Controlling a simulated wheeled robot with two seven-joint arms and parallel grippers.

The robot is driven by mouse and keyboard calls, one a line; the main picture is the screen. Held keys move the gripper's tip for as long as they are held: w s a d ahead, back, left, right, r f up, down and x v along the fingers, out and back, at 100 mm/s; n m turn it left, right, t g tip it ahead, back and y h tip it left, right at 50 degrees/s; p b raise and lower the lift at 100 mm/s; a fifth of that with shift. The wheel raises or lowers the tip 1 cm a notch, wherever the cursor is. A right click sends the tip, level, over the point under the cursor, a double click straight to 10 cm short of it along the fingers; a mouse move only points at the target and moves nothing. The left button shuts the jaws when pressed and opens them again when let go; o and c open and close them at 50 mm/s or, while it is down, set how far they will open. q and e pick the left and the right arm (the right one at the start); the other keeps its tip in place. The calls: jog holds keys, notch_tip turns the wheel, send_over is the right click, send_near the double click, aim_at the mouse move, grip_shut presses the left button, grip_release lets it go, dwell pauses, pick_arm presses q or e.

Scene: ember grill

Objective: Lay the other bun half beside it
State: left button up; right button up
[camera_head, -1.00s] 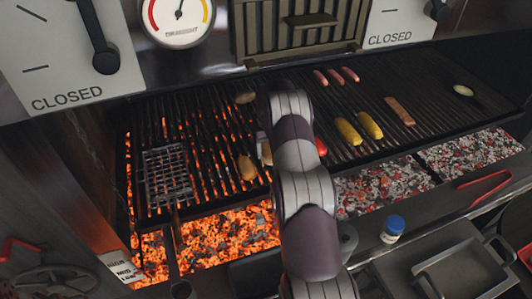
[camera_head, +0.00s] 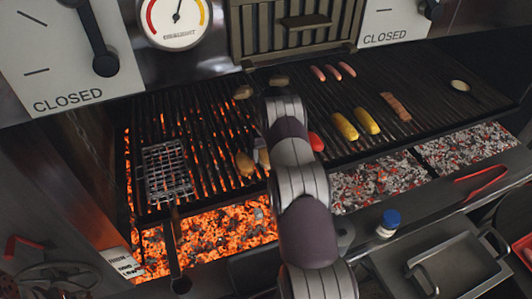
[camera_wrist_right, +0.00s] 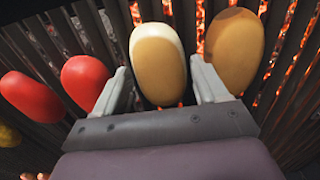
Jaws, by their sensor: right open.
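One bun half (camera_head: 245,164), golden brown, lies on the grate over the glowing embers; it shows at the right in the right wrist view (camera_wrist_right: 235,50). The other bun half (camera_head: 264,157), with a pale rim, lies close beside it, partly hidden by my right arm in the head view. In the right wrist view this pale-rimmed half (camera_wrist_right: 158,55) sits between the fingers of my right gripper (camera_wrist_right: 160,76). The gripper is open, one finger on each side of the half. In the head view my right arm hides the gripper. My left gripper is not in view.
Red pieces (camera_wrist_right: 88,80) lie just left of the gripper in the wrist view. A wire basket (camera_head: 167,172) stands on the left grate. Corn cobs (camera_head: 344,125), sausages (camera_head: 332,72) and brown round pieces (camera_head: 243,91) lie farther right and back. A tray (camera_head: 455,270) is at the front right.

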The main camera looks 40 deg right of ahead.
jog(key=shift+r+b, duration=0.95)
notch_tip(320, 180, up, 6)
jog(key=p, duration=0.3)
jog(key=shift+r, duration=0.1)
jog(key=shift+f, duration=0.2)
